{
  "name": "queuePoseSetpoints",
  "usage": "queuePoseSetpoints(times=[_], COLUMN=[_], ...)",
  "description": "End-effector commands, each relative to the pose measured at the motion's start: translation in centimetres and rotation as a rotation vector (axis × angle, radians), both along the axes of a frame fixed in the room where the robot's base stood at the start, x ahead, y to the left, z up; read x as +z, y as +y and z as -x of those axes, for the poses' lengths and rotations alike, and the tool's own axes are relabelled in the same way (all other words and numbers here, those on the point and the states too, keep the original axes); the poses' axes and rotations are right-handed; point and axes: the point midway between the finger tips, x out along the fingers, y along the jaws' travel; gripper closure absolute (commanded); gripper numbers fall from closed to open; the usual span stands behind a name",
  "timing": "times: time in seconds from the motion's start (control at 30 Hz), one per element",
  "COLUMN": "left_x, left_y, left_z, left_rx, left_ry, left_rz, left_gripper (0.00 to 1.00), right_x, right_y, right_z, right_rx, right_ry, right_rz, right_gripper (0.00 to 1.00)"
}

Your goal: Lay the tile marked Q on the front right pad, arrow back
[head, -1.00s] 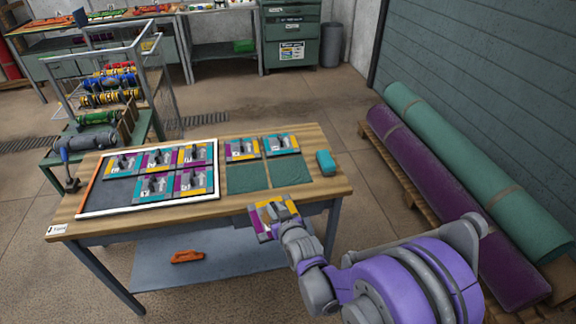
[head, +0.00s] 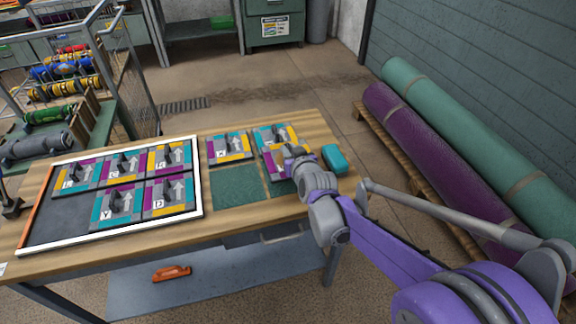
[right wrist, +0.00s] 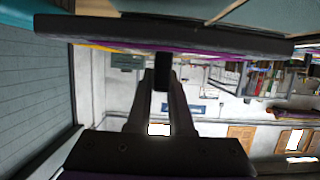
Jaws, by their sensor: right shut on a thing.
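My right gripper (head: 297,160) is shut on the handle of a tile (head: 278,166). The tile is at the front right pad (head: 281,188) and covers most of it; only a strip shows. The gripper hides part of the tile, and I cannot read its letter or arrow. In the right wrist view the tile (right wrist: 190,36) is edge-on above the jaws (right wrist: 162,80). Whether it touches the pad I cannot tell. The front left pad (head: 238,188) is bare. Tiles lie on the back left (head: 230,147) and back right (head: 272,132) pads. My left gripper is out of view.
A white-rimmed tray (head: 200,195) on the table's left holds several tiles with upright handles and arrows. A teal block (head: 334,158) lies just right of the held tile. An orange tool (head: 172,274) is on the lower shelf. Rolled rugs (head: 440,150) lie at the right.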

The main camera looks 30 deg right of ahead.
Motion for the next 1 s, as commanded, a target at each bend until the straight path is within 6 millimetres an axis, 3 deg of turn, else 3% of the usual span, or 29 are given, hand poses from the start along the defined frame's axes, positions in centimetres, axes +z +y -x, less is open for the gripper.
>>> queuePoseSetpoints(times=[0.43,0.8,0.83,1.0], left_x=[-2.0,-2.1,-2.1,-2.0], left_y=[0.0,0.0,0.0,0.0], left_z=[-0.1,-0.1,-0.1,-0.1], left_rx=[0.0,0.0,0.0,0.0], left_ry=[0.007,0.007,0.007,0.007], left_rz=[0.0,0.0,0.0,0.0], left_gripper=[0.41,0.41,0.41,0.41], right_x=[-5.1,-5.5,-5.5,-5.4], right_y=[0.0,0.0,0.0,0.0], right_z=[-0.1,0.0,0.0,0.0], right_rx=[0.0,0.0,0.001,0.001], right_ry=[0.001,0.0,0.0,0.0], right_rz=[0.001,0.001,0.001,0.001], right_gripper=[1.0,1.0,0.77,0.5])
